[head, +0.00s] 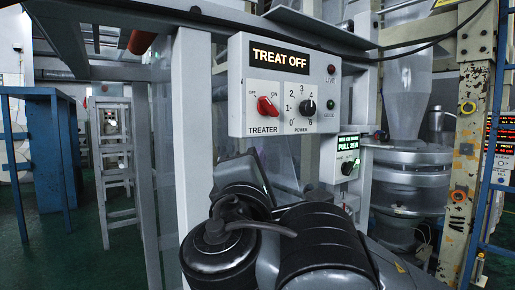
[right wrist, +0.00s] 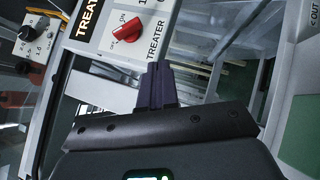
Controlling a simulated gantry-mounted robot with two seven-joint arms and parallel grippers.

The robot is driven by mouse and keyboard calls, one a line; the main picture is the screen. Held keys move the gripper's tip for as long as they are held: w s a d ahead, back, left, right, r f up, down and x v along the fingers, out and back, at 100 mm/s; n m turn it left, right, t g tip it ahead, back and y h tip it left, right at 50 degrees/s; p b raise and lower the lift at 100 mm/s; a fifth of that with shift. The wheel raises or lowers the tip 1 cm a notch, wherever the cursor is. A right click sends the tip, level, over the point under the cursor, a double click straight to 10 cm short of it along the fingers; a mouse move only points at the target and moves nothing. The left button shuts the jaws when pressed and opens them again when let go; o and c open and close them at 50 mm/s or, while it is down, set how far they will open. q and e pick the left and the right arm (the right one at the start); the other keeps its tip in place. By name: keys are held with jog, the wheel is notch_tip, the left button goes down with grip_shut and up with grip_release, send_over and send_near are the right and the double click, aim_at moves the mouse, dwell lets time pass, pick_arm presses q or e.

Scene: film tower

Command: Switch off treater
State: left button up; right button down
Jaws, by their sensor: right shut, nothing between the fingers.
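The treater box (head: 238,75) is a pale panel on a grey post, and its display (head: 280,58) reads "TREAT OFF". The red TREATER knob (head: 267,106) appears turned toward the OFF mark at its upper left. In the right wrist view the red knob (right wrist: 128,29) is near the top. My right gripper (right wrist: 155,70) is shut and empty, its dark fingertips just below the panel's lower edge, apart from the knob. In the head view my right arm rises from below, and its fingertips cannot be made out. My left gripper is not in view.
A black POWER knob (head: 307,107) sits right of the red knob, with red (head: 331,69) and green (head: 330,104) lamps beside it. A smaller box (head: 344,158) with a green display stands lower right.

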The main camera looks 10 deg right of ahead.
jog(key=shift+s+a+f, duration=0.2)
jog(key=shift+s+f, duration=0.4)
jog(key=shift+s, duration=0.35)
jog(key=shift+s+a+f, duration=0.15)
jog(key=shift+s+f, duration=0.4)
jog(key=shift+s, duration=0.35)
